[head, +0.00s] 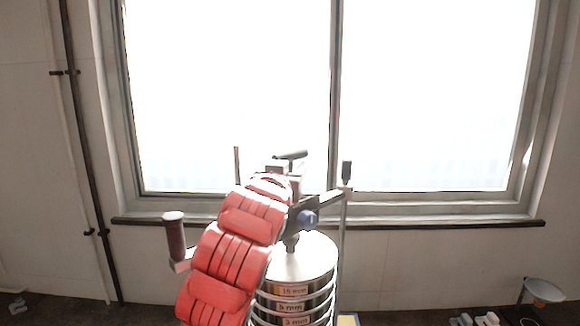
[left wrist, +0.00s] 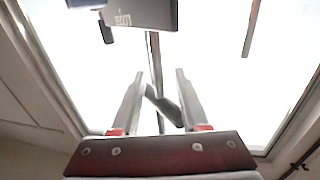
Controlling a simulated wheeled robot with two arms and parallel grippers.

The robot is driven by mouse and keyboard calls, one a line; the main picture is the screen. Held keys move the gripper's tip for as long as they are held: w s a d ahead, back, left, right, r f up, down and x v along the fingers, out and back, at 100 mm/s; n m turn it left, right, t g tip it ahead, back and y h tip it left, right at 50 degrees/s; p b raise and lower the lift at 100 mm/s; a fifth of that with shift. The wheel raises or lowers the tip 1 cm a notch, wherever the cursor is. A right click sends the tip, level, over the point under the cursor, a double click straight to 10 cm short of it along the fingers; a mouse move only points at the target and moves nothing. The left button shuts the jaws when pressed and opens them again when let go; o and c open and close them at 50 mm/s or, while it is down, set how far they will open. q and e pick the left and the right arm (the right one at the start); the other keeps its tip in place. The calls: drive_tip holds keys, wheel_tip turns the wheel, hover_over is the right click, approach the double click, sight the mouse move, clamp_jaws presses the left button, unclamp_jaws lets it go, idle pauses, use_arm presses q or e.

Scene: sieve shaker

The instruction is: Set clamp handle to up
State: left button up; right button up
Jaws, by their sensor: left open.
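In the left wrist view a dark slanted bar (left wrist: 164,106), probably this handle, shows between the fingers. My left gripper (left wrist: 160,74) is open, with one finger on each side of the bar; I cannot tell whether they touch it. In the head view my red arm hides most of this gripper and part of the clamp. My right gripper is not in view.
A dark upright grip (head: 174,236) stands at the left, and a dark-topped post (head: 346,173) at the right. A bright window (head: 430,90) fills the background. A white bowl (head: 544,290) is at the far right.

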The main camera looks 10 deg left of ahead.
use_arm(q)
drive_tip(key=shift+c, duration=0.3)
clamp_jaws()
drive_tip(key=shift+r, duration=0.1)
idle(1.0)
